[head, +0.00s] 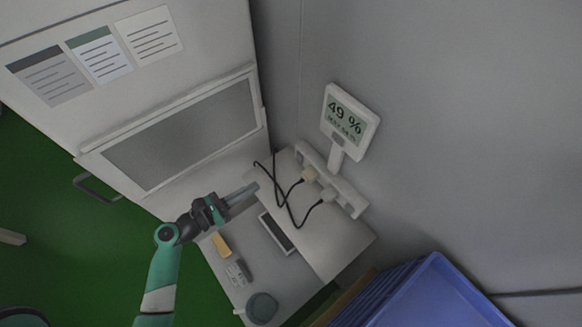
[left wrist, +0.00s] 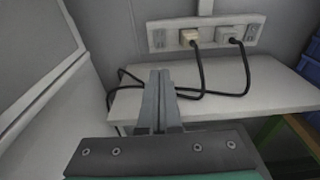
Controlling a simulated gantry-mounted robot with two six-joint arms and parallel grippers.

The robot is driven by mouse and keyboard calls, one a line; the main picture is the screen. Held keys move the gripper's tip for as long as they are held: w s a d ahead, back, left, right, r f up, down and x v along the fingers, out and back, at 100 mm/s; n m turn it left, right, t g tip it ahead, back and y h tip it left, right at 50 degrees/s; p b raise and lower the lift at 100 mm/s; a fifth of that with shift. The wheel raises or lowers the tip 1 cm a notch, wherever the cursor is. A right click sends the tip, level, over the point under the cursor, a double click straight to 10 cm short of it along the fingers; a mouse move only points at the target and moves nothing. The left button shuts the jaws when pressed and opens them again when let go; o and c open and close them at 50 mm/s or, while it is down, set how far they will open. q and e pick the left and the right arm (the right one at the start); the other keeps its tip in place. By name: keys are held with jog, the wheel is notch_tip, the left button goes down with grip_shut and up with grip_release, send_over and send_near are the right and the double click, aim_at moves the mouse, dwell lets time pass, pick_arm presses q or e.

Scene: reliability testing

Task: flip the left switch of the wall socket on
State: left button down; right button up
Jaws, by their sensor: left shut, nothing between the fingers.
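The wall socket (head: 349,203) is a pale strip on the grey wall, just above a white shelf; it also shows in the left wrist view (left wrist: 208,33). A beige plug (left wrist: 188,37) and a grey plug (left wrist: 229,36) with black cables sit in it. The left switch (left wrist: 158,39) is at the strip's left end; its on or off position is too small to tell. My left gripper (head: 256,186) is shut and empty, pointing toward the socket but apart from it. Its fingertips (left wrist: 160,73) show below the left switch in the left wrist view. My right gripper is not in view.
A display reading 49 % (head: 348,121) stands above the socket. Black cables (head: 283,192) loop over the shelf (head: 325,240) near my left fingers. A white cabinet (head: 180,130) is on the left, blue crates (head: 432,290) at lower right. Small items lie on the lower surface.

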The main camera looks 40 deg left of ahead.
aim_at(297, 161)
pick_arm(q)
jog(key=shift+w, duration=0.1)
jog(key=w+b, duration=0.1)
jog(key=w, duration=0.3)
jog(key=w+d+f, duration=0.1)
jog(key=w, duration=0.4)
jog(key=w+b, duration=0.1)
jog(key=w, duration=0.3)
jog(key=shift+w+d+f+b, duration=0.3)
jog(key=shift+w, duration=0.1)
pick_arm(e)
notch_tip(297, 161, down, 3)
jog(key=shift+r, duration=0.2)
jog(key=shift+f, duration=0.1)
